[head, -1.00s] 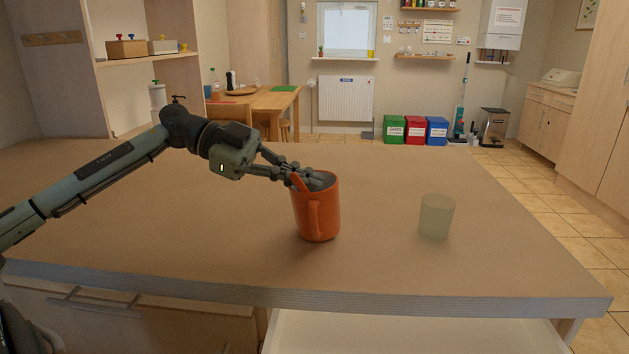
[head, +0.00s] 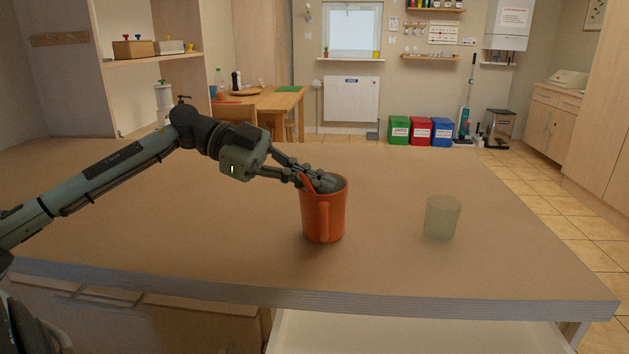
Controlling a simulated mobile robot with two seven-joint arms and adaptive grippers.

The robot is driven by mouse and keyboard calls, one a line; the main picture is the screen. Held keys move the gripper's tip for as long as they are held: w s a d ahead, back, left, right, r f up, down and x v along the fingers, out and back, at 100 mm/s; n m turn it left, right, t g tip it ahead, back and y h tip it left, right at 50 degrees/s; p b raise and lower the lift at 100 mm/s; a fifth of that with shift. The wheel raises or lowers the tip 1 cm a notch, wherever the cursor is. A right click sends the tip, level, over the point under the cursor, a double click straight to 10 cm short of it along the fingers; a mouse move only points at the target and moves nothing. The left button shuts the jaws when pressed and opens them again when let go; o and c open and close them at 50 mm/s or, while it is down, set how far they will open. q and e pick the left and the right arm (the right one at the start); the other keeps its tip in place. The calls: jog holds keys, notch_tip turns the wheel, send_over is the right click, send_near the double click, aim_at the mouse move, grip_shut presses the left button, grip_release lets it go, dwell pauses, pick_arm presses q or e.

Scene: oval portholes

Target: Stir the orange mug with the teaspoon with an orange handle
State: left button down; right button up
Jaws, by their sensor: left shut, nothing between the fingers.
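The orange mug (head: 337,217) stands upright on the counter, its handle facing me. The orange handle of the teaspoon (head: 307,182) leans out over the mug's left rim; the rest of the spoon is hidden inside. My left gripper (head: 325,181) reaches in from the left with its fingers at the mug's opening, right beside the spoon handle. It is shut with nothing between its fingers. Whether it touches the spoon or the rim I cannot tell. My right gripper is not in view.
A pale green translucent cup (head: 442,218) stands on the counter (head: 190,235) to the right of the mug. The counter around them is clear. An open drawer (head: 420,334) shows below the counter's front edge.

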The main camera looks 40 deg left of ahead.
pick_arm(q)
jog(key=s+a+r, duration=0.1)
jog(key=s+r, duration=0.3)
jog(key=r, duration=0.4)
jog(key=shift+s+a+r, duration=0.25)
jog(key=shift+r, duration=0.15)
dwell(0.6)
jog(key=shift+r, duration=0.1)
dwell(0.4)
jog(key=shift+r, duration=1.4)
